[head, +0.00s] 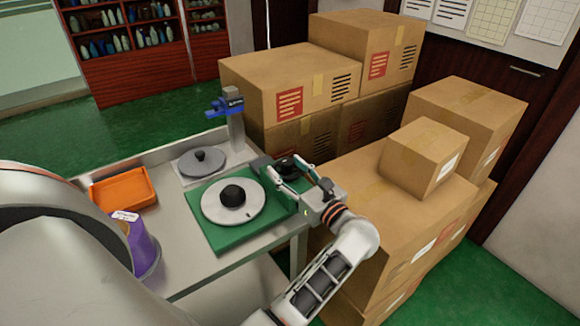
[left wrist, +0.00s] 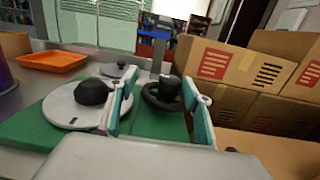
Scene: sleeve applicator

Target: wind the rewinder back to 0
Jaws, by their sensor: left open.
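The rewinder appears to be the green base (head: 217,233) bearing a light grey disc (head: 212,208) with a black domed hub and a small dark mark near its rim. A black handwheel with an upright knob (head: 290,163) is at the base's right end; it also shows in the left wrist view (left wrist: 168,88). My left gripper (head: 286,170) is open at the handwheel. In the left wrist view its teal fingers (left wrist: 157,98) stand on either side of the knob, with no clear grip on it. I cannot read a number or a 0. My right gripper is not in view.
A grey plate with a dark disc (head: 202,161) and a post with a blue device (head: 225,104) stand behind. An orange tray (head: 124,190) and a purple roll (head: 144,245) are at the table's left. Stacked cardboard boxes (head: 290,83) crowd the right and back.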

